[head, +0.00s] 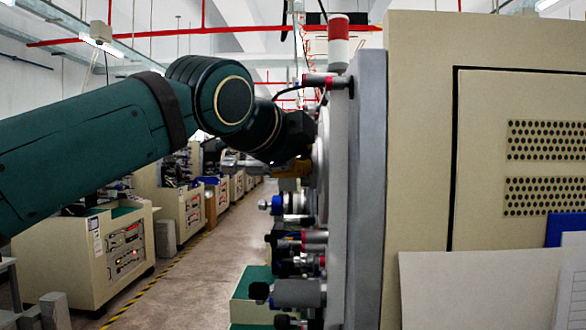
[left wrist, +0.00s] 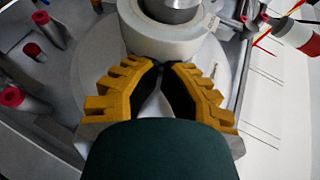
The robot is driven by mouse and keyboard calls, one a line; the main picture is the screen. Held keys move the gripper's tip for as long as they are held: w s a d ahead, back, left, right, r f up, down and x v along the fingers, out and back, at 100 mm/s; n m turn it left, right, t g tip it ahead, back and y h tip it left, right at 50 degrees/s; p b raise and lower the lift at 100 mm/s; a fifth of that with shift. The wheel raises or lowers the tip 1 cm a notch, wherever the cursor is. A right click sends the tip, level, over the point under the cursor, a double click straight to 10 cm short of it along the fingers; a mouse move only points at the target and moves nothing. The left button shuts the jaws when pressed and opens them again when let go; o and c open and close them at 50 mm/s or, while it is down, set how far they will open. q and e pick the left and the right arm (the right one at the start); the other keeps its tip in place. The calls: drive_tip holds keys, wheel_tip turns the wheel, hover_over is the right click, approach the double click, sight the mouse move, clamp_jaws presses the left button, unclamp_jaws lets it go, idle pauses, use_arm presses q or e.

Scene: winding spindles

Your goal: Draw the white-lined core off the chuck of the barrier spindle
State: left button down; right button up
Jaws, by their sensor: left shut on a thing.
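The white-lined core (left wrist: 160,44) shows in the left wrist view as a thick pale ring around the grey metal chuck (left wrist: 174,8) of the barrier spindle. A large pale round flange (left wrist: 226,92) lies behind it. My left gripper (left wrist: 161,66), with ribbed yellow fingers, is shut on the near edge of the core. The core still surrounds the chuck; how far along it sits is hard to tell. In the head view my left gripper (head: 287,170) is at the machine's face, and its fingers hide most of the core. My right gripper is not in view.
Below the gripper in the head view, a blue-tipped spindle (head: 278,204) and several red-and-grey rollers (head: 302,240) jut left from the grey panel (head: 368,200). A red-and-white lamp (head: 338,42) stands above. The aisle floor (head: 190,280) at left is open.

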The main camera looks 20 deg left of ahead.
use_arm(q)
drive_tip(key=shift+s+a, duration=0.2)
drive_tip(key=shift+a, duration=0.5)
drive_tip(key=shift+s+a, duration=0.2)
drive_tip(key=shift+a, duration=0.55)
drive_tip(key=shift+s+a, duration=0.2)
drive_tip(key=shift+a, duration=0.5)
idle(0.4)
drive_tip(key=shift+s+d, duration=0.1)
drive_tip(key=shift+s, duration=0.05)
idle(0.3)
drive_tip(key=shift+s+d+r, duration=0.25)
drive_tip(key=shift+s+d, duration=0.05)
drive_tip(key=shift+s, duration=0.3)
drive_tip(key=shift+s+d+r, duration=0.25)
drive_tip(key=shift+s, duration=0.3)
drive_tip(key=s+a, duration=0.2)
drive_tip(key=a, duration=0.5)
drive_tip(key=shift+a, duration=0.4)
